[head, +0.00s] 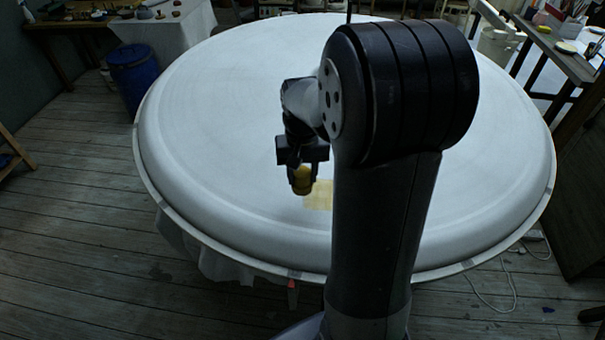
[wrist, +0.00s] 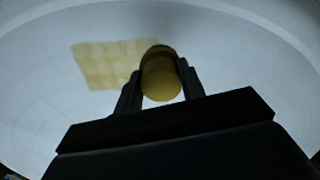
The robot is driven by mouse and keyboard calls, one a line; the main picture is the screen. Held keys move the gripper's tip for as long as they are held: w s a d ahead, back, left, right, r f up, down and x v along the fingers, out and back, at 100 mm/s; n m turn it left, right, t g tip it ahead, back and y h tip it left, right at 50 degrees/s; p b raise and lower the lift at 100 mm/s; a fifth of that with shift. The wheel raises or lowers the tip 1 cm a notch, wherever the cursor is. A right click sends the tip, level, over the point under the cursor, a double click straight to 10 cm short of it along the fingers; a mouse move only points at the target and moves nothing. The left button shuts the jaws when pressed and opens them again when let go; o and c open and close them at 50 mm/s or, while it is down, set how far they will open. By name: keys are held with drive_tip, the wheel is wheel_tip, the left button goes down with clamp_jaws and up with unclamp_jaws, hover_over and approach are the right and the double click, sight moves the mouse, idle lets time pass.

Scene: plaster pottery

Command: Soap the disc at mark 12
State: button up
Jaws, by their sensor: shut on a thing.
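The large white plaster disc (head: 220,130) fills the middle of the head view, and its pale surface (wrist: 40,130) fills the wrist view. My gripper (head: 303,182) is shut on a small yellow, rounded tool (head: 301,179), which also shows between the fingers in the wrist view (wrist: 161,80). A pale yellow soaped-looking patch (head: 318,196) lies on the disc beside the tool; it shows left of the fingers in the wrist view (wrist: 105,65). I cannot tell whether the tool touches the disc. My arm hides part of the disc's right side.
A blue barrel (head: 134,72) stands at the left behind the disc. A cloth-covered table (head: 170,38) is at the back left, and a workbench (head: 555,50) is at the right. A white cable (head: 495,295) lies on the plank floor (head: 80,230).

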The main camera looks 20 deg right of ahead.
drive_tip(key=shift+r+p, duration=0.7)
drive_tip(key=shift+r, duration=0.5)
drive_tip(key=shift+f, duration=0.15)
